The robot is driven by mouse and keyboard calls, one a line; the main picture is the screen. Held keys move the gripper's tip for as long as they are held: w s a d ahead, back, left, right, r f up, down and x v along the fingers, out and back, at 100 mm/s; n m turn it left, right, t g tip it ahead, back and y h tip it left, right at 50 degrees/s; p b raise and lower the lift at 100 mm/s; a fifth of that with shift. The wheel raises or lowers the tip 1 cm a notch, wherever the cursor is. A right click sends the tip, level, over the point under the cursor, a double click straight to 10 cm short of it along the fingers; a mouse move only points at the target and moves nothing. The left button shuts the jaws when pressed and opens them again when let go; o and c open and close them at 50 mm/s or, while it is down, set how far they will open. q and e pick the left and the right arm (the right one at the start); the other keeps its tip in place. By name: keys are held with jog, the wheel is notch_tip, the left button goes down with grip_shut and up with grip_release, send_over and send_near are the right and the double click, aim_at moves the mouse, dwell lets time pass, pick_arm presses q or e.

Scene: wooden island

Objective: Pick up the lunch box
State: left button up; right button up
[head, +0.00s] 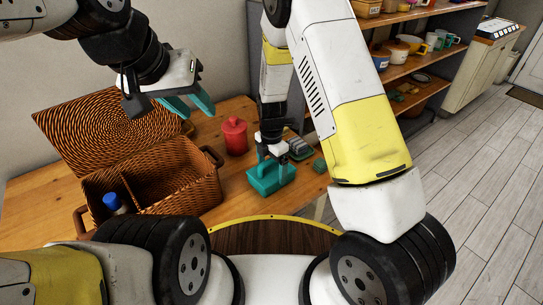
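The teal lunch box (268,181) is on the wooden island, near its front edge, to the right of the wicker basket. My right gripper (272,160) points down at the top of the lunch box, with its fingers at or against it. The fingers partly blend with the box, so I cannot tell whether they are closed on it or whether the box is lifted. My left gripper (190,106) is open and empty, raised above the wicker basket, with its teal fingers apart.
The open wicker basket (185,175) stands on the wooden island (35,187) at left, with a blue-capped bottle (113,202) inside. A red canister (235,136) stands right of it. A grey item (299,147) lies behind the lunch box. Shelves (405,67) with dishes are behind.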

jog(key=c, duration=1.1)
jog(key=shift+r, duration=0.2)
jog(key=shift+r, duration=0.25)
notch_tip(320, 180, up, 3)
jog(key=shift+r, duration=0.1)
jog(key=s+a, duration=0.2)
jog(key=s, duration=0.3)
jog(key=s+a, duration=0.2)
jog(key=s, duration=0.3)
jog(key=s+a+r, duration=0.1)
jog(key=s+a, duration=0.1)
jog(key=s, duration=0.2)
jog(key=shift+s+a, duration=0.1)
jog(key=shift+s, duration=0.3)
